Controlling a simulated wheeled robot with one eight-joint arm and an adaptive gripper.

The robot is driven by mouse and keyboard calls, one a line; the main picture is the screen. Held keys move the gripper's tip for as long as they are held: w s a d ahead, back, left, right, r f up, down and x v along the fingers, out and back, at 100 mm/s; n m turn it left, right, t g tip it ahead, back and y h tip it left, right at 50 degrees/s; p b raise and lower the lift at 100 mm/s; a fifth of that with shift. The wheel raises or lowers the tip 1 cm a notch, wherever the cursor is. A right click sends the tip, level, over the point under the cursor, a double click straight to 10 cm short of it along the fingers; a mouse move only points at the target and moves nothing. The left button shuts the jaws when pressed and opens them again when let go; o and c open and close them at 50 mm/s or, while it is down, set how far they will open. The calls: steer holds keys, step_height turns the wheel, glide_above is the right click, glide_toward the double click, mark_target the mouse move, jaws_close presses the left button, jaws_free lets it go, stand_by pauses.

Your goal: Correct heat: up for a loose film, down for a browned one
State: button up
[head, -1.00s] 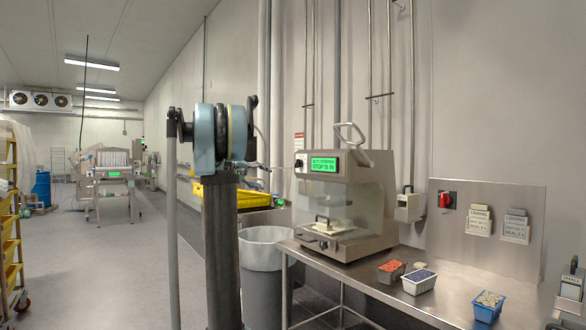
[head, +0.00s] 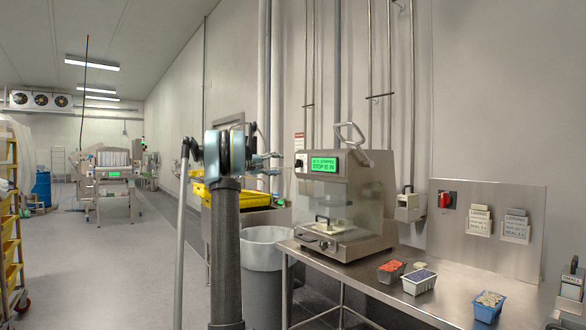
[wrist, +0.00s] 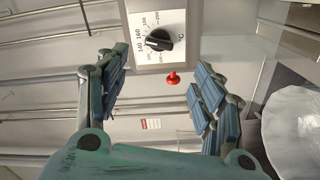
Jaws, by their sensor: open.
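The heat dial (wrist: 159,40), a black knob on a white plate with a °C scale, is in the upper middle of the wrist view. Its exact setting is hard to read. My gripper (wrist: 161,62) is open and empty, its blue-padded fingers spread either side of the dial, apparently short of it. A red button (wrist: 173,78) lies below the dial. In the head view my gripper (head: 268,163) is left of the steel sealing machine (head: 368,210), partly behind my arm. The machine's green display (head: 324,164) shows "STOP IS IN". The film's state cannot be told.
On the steel table (head: 455,300) stand a tray with red contents (head: 391,278), one with dark contents (head: 419,288) and a blue tray (head: 487,312). A wall panel (head: 470,188) holds a red switch (head: 446,200) and cards. A lined bin (head: 262,265) stands left of the table.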

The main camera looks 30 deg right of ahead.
mark_target(298, 163)
steer(key=d, duration=1.1)
steer(key=shift+w+d, duration=0.35)
steer(key=shift+w, duration=0.1)
steer(key=c, duration=1)
